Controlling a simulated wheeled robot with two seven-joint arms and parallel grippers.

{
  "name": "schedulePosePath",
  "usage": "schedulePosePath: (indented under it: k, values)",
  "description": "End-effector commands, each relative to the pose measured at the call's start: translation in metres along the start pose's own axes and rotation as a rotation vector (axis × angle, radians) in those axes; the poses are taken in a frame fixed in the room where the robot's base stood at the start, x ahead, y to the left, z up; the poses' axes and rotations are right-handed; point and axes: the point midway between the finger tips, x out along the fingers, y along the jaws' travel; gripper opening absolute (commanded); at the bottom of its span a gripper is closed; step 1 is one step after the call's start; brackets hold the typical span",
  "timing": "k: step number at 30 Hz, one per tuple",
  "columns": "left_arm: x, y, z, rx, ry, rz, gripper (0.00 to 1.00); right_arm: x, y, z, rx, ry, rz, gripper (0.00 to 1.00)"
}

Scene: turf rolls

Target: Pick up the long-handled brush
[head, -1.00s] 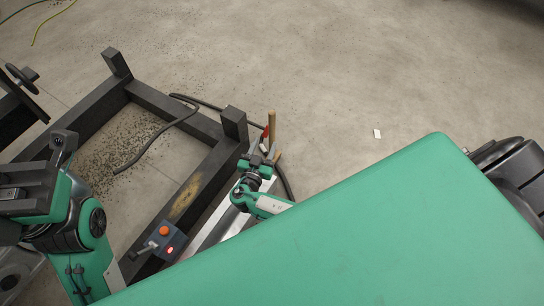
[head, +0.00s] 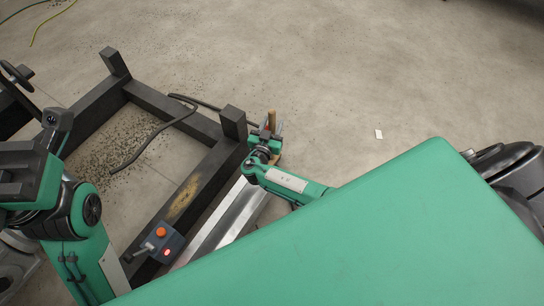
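The long-handled brush shows only in part: a short length of its tan wooden handle (head: 272,117) stands up by the end of the dark frame. The rest of it is hidden behind my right gripper. My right gripper (head: 268,128) points away from me at the handle, with one finger on each side of it. The fingers look spread, and I cannot tell whether they touch the handle. My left gripper (head: 50,135) is at the left edge, dark and seen from the side, far from the brush. Its fingers cannot be made out clearly.
A dark frame (head: 170,99) with upright posts lies at left, with a black hose (head: 150,140) across it. A control box (head: 161,242) with an orange button and a metal rail (head: 230,215) are near. A white card (head: 379,134) lies on open floor at right.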

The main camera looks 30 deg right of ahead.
Motion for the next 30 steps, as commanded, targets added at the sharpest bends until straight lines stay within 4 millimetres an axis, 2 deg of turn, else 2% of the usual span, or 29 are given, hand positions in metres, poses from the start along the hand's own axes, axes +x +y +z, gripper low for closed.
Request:
schedulePosePath:
  k: [1,6,14,20,23,26,30]
  values:
    - [0.000,0.000,0.000,0.000,0.000,-0.002,0.00,0.000,0.000,0.000,0.000,0.000,0.000,0.30]
    - [-0.002,0.000,0.000,0.000,-0.008,-0.004,0.00,0.000,0.000,0.000,0.000,0.000,0.000,0.00]
    - [-0.005,0.000,0.001,0.000,-0.019,0.001,0.00,0.000,0.000,-0.001,0.001,0.001,0.000,0.00]
    - [0.000,-0.001,0.001,0.005,-0.015,0.009,0.00,0.000,0.000,-0.013,0.003,0.002,0.000,0.00]
    - [0.003,-0.003,0.000,0.012,-0.013,0.008,0.00,0.000,0.000,-0.027,0.003,0.002,0.000,0.00]
    - [-0.007,-0.011,0.001,0.034,-0.054,-0.012,0.00,0.000,0.000,-0.047,0.005,0.003,0.001,0.00]
    - [-0.009,-0.018,-0.002,0.057,-0.080,-0.022,0.00,0.000,0.000,-0.084,0.005,0.002,0.001,0.00]
